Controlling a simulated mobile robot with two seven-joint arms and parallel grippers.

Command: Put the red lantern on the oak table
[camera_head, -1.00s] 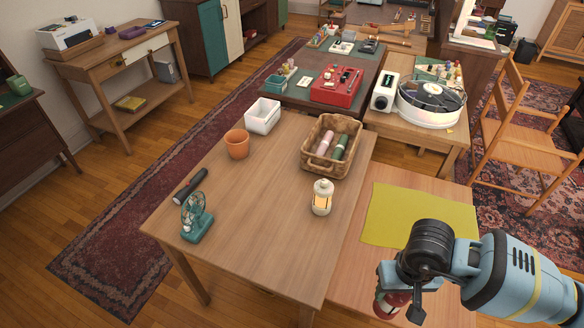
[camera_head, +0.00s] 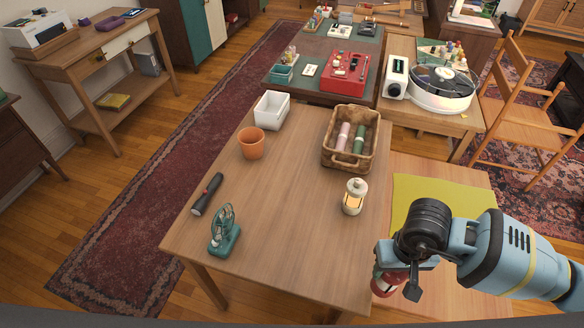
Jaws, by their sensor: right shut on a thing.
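My right gripper (camera_head: 402,268) is at the lower right, shut on a red lantern (camera_head: 386,284). The gripper hides much of the lantern. The held lantern shows beside the near right edge of a brown wooden table (camera_head: 290,215), which looks like the oak table. I cannot tell the lantern's exact height. A cream lantern (camera_head: 354,198) stands upright on that table near its right edge. My left gripper is not in view.
The table also bears a green fan (camera_head: 224,232), a dark flashlight (camera_head: 207,194), an orange pot (camera_head: 252,143), a white bin (camera_head: 271,111) and a wicker basket (camera_head: 350,138). Its middle and near right part are bare. A lighter table with a yellow mat (camera_head: 425,195) adjoins on the right.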

